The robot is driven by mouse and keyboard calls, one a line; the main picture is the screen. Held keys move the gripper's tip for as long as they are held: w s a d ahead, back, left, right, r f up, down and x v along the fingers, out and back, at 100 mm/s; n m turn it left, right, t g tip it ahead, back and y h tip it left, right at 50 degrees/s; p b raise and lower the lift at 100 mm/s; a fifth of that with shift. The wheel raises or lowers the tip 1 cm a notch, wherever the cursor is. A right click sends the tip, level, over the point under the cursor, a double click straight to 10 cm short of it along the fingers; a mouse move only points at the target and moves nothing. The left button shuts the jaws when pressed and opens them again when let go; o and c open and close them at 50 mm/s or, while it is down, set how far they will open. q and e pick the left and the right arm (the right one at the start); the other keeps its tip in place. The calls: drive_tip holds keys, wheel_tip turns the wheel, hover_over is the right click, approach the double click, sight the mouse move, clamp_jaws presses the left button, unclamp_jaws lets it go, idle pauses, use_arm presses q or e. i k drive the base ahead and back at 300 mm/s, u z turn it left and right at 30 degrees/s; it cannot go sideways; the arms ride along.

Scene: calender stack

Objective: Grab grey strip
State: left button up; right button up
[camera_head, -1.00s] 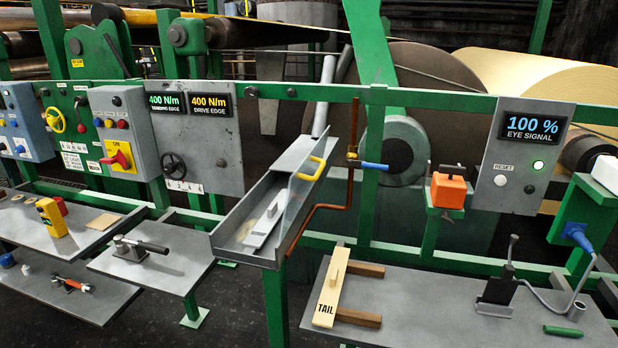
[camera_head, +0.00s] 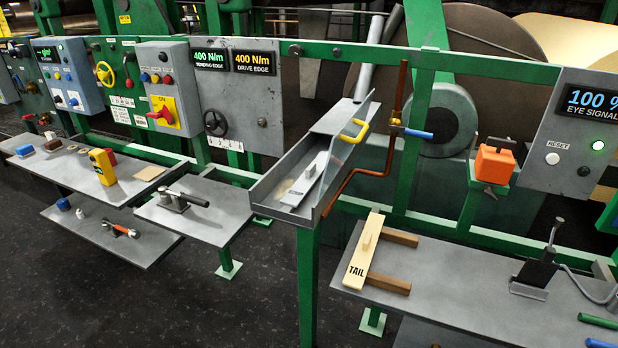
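A pale grey strip (camera_head: 301,188) with a small raised grip lies in the open grey metal trough (camera_head: 262,190) near the middle of the view. Dark lettering on its near end is too small to read. A clear panel with a yellow handle (camera_head: 354,131) stands along the trough's right side, partly in front of the strip. A cream strip marked TAIL (camera_head: 362,255) rests across two brown wooden bars on the right bench. Neither of my grippers is in view.
A brown bent pipe (camera_head: 352,180) with a blue lever (camera_head: 418,134) runs close along the trough's right side. A green post (camera_head: 308,285) stands under the trough. A toggle clamp (camera_head: 178,200) sits on the bench to the left. The dark floor in front is clear.

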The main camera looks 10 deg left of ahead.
sight(294, 197)
drive_tip(key=u, duration=0.55)
drive_tip(key=k, duration=0.65)
drive_tip(key=u, duration=0.85)
drive_tip(key=i, duration=1.35)
drive_tip(key=z, duration=0.8)
